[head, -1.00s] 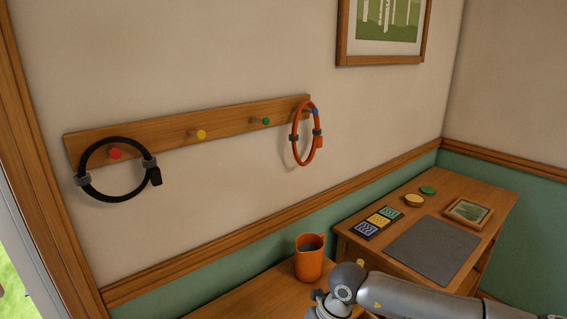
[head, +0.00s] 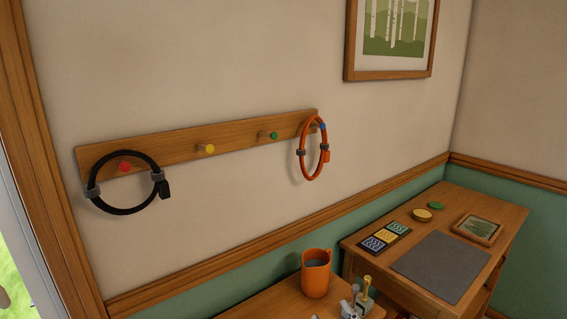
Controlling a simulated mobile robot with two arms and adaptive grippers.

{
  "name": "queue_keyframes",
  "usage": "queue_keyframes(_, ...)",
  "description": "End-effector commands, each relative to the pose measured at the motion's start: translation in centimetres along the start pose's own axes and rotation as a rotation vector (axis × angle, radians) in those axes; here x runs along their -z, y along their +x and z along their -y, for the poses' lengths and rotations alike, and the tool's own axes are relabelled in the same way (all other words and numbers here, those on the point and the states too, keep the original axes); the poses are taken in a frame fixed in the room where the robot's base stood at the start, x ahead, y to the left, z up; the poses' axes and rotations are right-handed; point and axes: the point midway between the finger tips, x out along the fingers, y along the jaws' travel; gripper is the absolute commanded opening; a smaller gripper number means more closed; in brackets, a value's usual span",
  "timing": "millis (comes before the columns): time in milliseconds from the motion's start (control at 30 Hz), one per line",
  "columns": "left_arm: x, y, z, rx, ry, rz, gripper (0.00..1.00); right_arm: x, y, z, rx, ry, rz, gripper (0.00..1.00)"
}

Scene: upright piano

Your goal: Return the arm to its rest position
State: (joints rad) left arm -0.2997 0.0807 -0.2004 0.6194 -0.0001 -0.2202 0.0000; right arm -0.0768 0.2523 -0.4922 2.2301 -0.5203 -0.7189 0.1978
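Neither of my grippers shows clearly in the head view, and no arm link is visible. A black ring-shaped cable loop (head: 127,209) with grey clips hangs at the red peg (head: 125,167) on the left of the wooden peg rail (head: 237,133). An orange loop (head: 303,164) with grey clips and a blue mark hangs at the right end of the rail. The yellow peg (head: 206,149) and green peg (head: 272,135) are bare.
An orange pitcher (head: 316,275) stands on the lower wooden surface (head: 275,303). Small grey and pale items (head: 363,301), partly cut off, are beside it. The right desk holds a grey mat (head: 442,267), patterned cards (head: 385,237), two discs and a small framed picture (head: 477,228).

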Motion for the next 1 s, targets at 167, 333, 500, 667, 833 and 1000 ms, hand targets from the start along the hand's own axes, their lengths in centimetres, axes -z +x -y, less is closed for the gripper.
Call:
queue_keyframes(167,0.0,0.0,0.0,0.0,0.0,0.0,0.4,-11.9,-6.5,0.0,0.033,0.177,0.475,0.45)
queue_keyframes(333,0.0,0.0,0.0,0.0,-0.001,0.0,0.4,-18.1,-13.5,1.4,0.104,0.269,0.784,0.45)
queue_keyframes(500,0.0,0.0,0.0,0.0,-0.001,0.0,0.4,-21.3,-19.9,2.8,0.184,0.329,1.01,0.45)
queue_keyframes(667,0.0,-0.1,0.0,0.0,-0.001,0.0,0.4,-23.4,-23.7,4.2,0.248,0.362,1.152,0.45)
queue_keyframes(833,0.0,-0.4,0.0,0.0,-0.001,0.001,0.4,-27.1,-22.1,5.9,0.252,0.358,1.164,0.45)
queue_keyframes(1000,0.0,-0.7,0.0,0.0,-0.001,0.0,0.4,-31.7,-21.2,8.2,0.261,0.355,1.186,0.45)
